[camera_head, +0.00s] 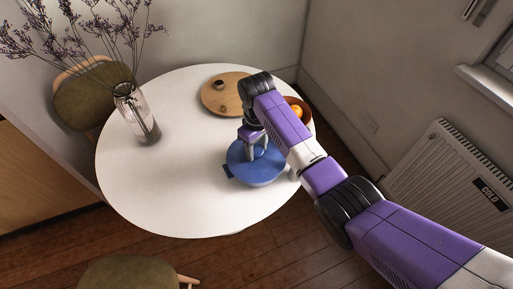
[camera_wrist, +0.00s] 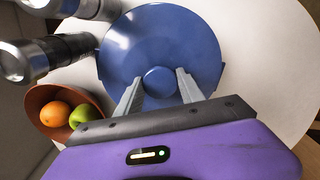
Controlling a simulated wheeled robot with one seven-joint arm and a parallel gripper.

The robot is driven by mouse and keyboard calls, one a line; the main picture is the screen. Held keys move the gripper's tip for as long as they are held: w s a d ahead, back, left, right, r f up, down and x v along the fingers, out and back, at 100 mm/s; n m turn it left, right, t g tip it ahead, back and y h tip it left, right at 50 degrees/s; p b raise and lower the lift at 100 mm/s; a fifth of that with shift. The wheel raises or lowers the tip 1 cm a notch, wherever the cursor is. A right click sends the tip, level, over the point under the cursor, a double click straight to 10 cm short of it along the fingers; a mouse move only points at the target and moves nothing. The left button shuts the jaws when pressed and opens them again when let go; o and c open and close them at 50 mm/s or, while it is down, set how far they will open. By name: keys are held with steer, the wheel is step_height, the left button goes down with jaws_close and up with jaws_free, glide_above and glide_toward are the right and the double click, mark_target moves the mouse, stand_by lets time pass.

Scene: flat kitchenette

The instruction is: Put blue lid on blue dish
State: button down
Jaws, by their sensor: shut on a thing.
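The blue lid (camera_wrist: 185,48) is a round blue disc with a knob (camera_wrist: 159,82) in the middle, and it fills the top centre of the wrist view. My gripper (camera_wrist: 159,90) has its two grey fingers on either side of the knob, shut on it. In the head view, my gripper (camera_head: 256,146) points down over the blue dish (camera_head: 262,179), which stands on the right part of the white table. The lid is over the dish there; I cannot tell whether it rests fully on the rim.
A terracotta bowl (camera_wrist: 38,101) with an orange and a green apple stands close to the dish. A round wooden board (camera_head: 213,97) lies at the back of the white table (camera_head: 165,187). A glass vase (camera_head: 137,114) with dried flowers stands at the left. The table's front left is clear.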

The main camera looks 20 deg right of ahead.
steer(key=c, duration=0.7)
jaws_free()
steer(key=shift+o, duration=0.2)
steer(key=shift+r+b, duration=0.35)
steer(key=shift+r, duration=3.55)
